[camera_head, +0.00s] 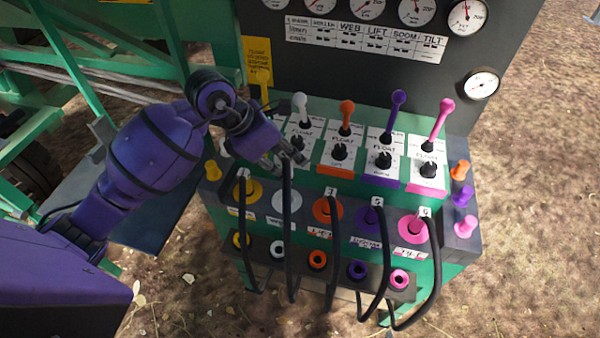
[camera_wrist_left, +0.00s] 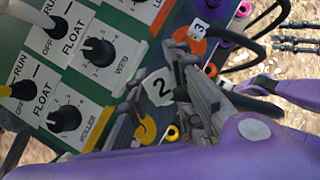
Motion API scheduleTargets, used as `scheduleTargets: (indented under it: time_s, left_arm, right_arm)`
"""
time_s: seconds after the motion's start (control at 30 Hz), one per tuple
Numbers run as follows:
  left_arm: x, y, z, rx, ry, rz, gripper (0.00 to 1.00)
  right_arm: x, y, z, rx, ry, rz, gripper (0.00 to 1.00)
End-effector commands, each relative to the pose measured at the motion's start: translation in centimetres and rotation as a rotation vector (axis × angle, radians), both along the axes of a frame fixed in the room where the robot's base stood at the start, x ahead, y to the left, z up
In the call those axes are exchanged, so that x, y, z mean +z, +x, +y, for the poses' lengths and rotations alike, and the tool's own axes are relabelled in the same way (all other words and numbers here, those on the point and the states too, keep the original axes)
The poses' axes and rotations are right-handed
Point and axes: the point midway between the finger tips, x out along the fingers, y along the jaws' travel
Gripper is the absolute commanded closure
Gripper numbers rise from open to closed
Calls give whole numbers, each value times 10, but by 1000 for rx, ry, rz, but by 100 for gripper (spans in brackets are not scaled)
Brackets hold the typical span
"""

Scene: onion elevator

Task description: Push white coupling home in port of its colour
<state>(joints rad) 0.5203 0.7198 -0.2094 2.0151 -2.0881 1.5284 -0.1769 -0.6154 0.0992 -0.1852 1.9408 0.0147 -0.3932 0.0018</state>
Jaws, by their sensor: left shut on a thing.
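My left gripper (camera_head: 288,158) is shut on the white coupling's hose end, in front of the console at the upper port row. In the left wrist view the fingers (camera_wrist_left: 185,85) close beside a tag marked 2 (camera_wrist_left: 160,87). The coupling itself is mostly hidden by the fingers. Its black hose (camera_head: 290,240) hangs down from the gripper. The white upper port (camera_head: 275,197) is just below the gripper, partly hidden by the hose; I cannot tell the gap between port and coupling. In the lower row there is a white ring (camera_head: 277,250).
Yellow (camera_head: 247,191), orange (camera_head: 327,209), purple (camera_head: 368,222) and pink (camera_head: 413,229) couplings with hoses sit beside it. Coloured levers (camera_head: 347,108) and knobs rise behind. Dark jointed parts (camera_wrist_left: 290,42), possibly my right gripper, show in the left wrist view.

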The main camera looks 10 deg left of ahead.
Motion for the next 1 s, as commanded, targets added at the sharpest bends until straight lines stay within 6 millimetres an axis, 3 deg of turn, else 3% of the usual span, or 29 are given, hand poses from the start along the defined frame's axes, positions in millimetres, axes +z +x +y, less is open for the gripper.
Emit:
scheduleTargets:
  time_s: [0.43, 0.8, 1.0]
  left_arm:
    - [-23, -1, -1, -29, 5, -1, 100]
    - [-57, -2, 0, -29, 9, -1, 100]
    - [-62, -1, -1, -29, 6, -6, 100]
  right_arm:
    - [-9, 4, 6, -3, 10, 1, 60]
    - [-21, -2, -2, -13, -5, 7, 60]
    - [-23, -3, -7, -18, -12, 3, 60]
